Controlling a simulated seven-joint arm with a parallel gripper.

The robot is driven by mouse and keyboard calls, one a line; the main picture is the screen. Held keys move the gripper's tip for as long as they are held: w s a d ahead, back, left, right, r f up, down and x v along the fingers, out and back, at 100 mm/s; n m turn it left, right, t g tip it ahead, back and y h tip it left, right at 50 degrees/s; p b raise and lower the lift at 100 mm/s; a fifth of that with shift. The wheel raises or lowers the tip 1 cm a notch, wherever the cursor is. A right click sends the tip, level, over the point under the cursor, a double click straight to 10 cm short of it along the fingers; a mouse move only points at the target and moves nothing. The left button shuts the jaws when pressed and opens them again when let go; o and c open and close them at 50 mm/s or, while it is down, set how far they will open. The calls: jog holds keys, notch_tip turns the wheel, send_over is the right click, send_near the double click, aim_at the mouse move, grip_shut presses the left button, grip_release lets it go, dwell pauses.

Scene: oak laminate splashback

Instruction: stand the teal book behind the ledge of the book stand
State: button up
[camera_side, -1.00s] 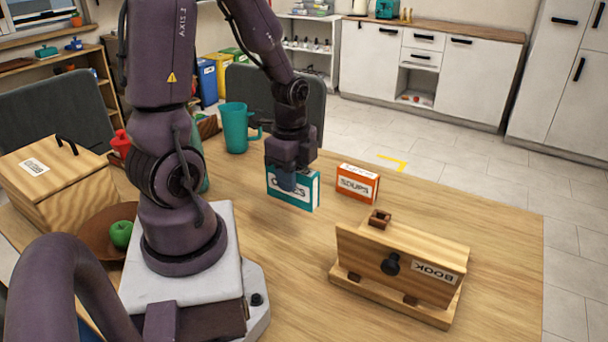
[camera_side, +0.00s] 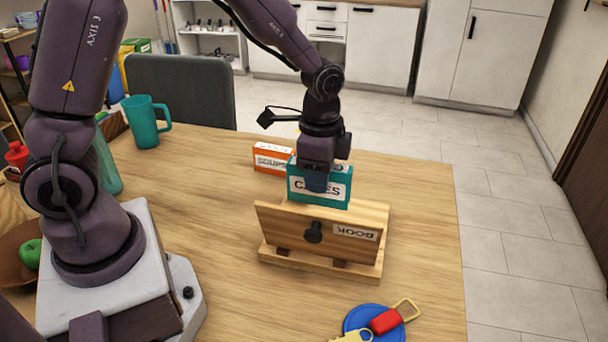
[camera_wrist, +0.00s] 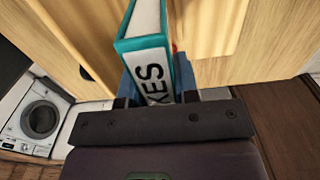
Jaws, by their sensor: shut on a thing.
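My gripper (camera_side: 316,182) is shut on the teal book (camera_side: 339,190), which has a white label ending in "KES". The book is upright, just behind the wooden book stand (camera_side: 285,222) in the side view. The stand's panel hides its lower edge, so I cannot tell whether it touches the stand or rests on anything. The panel facing the side camera has a black knob and a "BOOK" label. The ledge cannot be made out. In the wrist view the book (camera_wrist: 150,50) is between the blue fingers, with pale wood around it.
A teal mug (camera_side: 147,120) stands further left. A blue disc (camera_side: 352,318) with a red, yellow-looped object (camera_side: 386,320) is at the front. The table right of the stand is clear.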

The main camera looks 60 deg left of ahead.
jog(key=shift+f, duration=4.85)
jog(key=shift+f, duration=0.6)
jog(key=o, duration=1.1)
jog(key=shift+r, duration=0.1)
jog(key=shift+r, duration=3.9)
